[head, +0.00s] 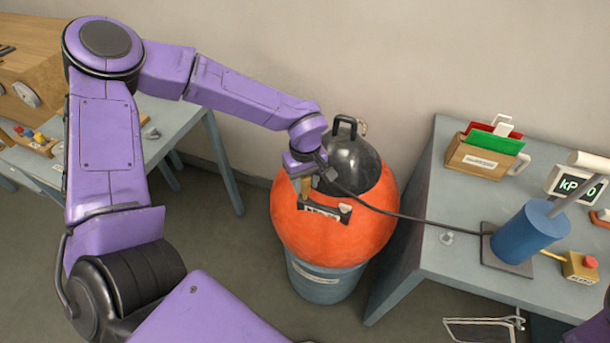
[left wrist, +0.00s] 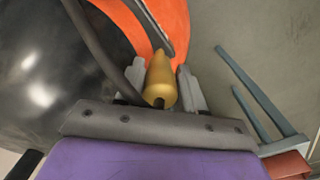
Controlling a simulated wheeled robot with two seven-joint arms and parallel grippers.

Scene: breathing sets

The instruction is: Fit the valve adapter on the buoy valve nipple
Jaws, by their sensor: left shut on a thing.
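The orange buoy (head: 335,235) with a black top (head: 350,165) and handle sits on a grey-blue drum (head: 325,283). My left gripper (head: 306,188) is low over the buoy's near left side. It is shut on the brass valve adapter (left wrist: 161,82), which shows between the two grey fingers in the left wrist view. In the head view the adapter (head: 305,184) points down toward a dark labelled strip (head: 322,211) on the buoy. The valve nipple cannot be made out, nor whether the adapter touches the buoy. My right gripper is not in view.
A black hose (head: 400,214) runs from the gripper to a blue pump (head: 527,235) on the right table (head: 440,190). A wooden file box (head: 465,160) and a kPa display (head: 574,185) stand there. Another table (head: 185,120) is at left.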

